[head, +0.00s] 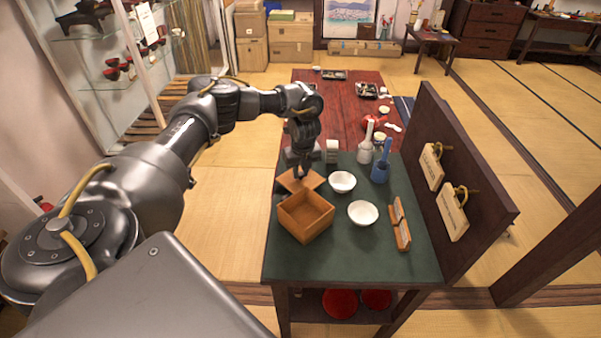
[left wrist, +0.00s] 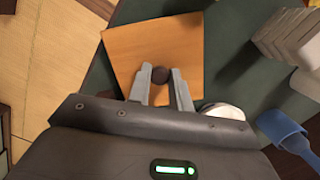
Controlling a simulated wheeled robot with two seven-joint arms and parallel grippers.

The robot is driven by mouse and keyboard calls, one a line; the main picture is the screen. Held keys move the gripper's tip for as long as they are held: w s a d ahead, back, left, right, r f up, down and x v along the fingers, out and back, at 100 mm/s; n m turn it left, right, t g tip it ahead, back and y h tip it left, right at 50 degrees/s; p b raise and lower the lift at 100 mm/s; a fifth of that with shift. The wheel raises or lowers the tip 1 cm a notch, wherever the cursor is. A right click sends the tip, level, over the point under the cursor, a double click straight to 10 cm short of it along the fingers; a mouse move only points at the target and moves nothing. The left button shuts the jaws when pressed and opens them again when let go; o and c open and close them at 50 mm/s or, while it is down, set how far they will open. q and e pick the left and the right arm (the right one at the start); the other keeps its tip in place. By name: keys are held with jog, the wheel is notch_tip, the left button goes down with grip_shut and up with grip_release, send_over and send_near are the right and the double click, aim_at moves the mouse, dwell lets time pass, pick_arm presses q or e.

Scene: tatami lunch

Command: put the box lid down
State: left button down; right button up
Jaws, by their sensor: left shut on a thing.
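The box lid (left wrist: 150,50) is a flat square of light wood with a dark round knob (left wrist: 160,74). My left gripper (left wrist: 161,80) is shut on the knob in the left wrist view. In the head view the lid (head: 312,179) is just behind the open wooden box (head: 305,222), under my left gripper (head: 302,172). I cannot tell whether the lid touches the green tabletop. The box is uncovered and looks empty inside. My right gripper is not in view.
Two white bowls (head: 342,182) (head: 363,213) stand right of the box, and a wooden rack (head: 399,224) beyond them. A blue holder (head: 381,166) and a white bottle (head: 365,150) stand behind. A dark upright panel (head: 449,190) edges the right side. The table's front (head: 345,265) is clear.

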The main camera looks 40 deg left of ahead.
pick_arm(q)
jog(key=shift+f, duration=0.6)
jog(key=shift+f, duration=0.15)
jog(key=c, duration=1.3)
grip_release()
